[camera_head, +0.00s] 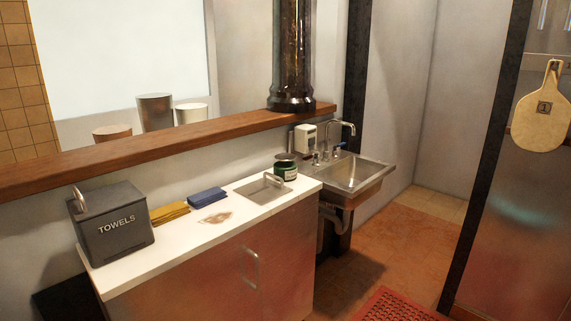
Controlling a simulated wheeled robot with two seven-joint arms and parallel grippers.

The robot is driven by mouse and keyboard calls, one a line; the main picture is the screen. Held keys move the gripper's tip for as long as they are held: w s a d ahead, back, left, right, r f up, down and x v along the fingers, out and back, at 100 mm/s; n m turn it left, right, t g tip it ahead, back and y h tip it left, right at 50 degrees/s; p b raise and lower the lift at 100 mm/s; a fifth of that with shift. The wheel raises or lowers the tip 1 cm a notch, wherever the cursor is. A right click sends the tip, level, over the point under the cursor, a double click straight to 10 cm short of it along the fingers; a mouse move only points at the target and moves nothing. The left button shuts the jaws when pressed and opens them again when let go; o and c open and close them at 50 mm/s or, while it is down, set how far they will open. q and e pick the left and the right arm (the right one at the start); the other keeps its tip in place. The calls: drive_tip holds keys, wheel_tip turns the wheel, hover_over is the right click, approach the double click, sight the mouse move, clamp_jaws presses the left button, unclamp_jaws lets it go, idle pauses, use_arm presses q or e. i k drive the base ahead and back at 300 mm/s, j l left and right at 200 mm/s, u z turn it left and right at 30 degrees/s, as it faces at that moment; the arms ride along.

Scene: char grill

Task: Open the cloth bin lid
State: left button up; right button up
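The cloth bin may be the dark grey box marked "TOWELS" (118,232) at the left end of the white counter. Its sloped lid (107,199) is shut and has a metal loop handle (80,199) near its left edge. A second metal handle (273,180) stands on a small square steel plate (258,189) set into the counter, which is also shut; I cannot tell what is under it. Neither of my grippers is in view.
The white counter (155,253) carries yellow cloths (169,212), a blue cloth (207,196) and a dark green jar (286,170). A steel sink (350,172) adjoins its right end. A wooden ledge (130,151) runs behind. A red mat (397,306) lies on the floor.

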sight(262, 192)
drive_tip(key=i+l+z, duration=0.1)
drive_tip(key=i+l, duration=0.2)
drive_tip(key=i, duration=0.15)
drive_tip(key=i+l, duration=0.25)
drive_tip(key=i, duration=0.25)
drive_tip(key=z, duration=0.05)
